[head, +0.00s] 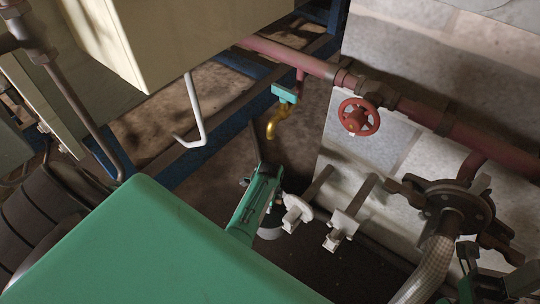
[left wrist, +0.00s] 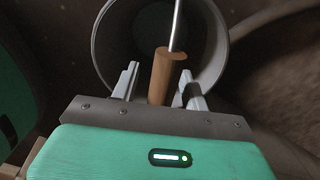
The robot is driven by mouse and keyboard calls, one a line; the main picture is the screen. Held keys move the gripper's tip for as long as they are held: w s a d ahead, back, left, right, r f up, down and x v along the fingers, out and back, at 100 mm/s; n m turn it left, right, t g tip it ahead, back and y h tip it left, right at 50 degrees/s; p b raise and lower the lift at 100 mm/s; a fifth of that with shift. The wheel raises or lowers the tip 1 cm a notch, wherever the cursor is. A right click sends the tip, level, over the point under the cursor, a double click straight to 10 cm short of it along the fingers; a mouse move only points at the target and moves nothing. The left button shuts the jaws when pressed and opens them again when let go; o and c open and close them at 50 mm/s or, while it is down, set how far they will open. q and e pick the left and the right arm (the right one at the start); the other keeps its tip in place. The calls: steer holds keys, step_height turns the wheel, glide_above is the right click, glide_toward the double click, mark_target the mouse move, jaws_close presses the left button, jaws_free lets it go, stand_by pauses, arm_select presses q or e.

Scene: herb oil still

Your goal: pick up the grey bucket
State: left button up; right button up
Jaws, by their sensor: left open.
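In the left wrist view the grey bucket (left wrist: 214,42) is seen from above, its round mouth beyond my fingers. Its thin wire bail carries a brown wooden handle (left wrist: 163,78). My left gripper (left wrist: 160,82) is open, with one pale finger on each side of the handle; whether either touches it I cannot tell. In the head view my left gripper (head: 274,200) is low at the centre, below the brass tap (head: 273,127). A small grey part of the bucket (head: 270,232) shows beside it; my green arm hides most of the rest. My right gripper (head: 485,285) is partly cut off at the lower right corner, its jaws unclear.
A red pipe (head: 450,124) with a red handwheel (head: 358,117) runs along the pale block wall. Two brackets (head: 338,232) stick out right of my left gripper. A flange with a braided hose (head: 428,272) is further right. A cream box (head: 190,35) hangs above left.

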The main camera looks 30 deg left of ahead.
arm_select(q)
steer(key=shift+f, duration=0.15)
stand_by(0.3)
jaws_close()
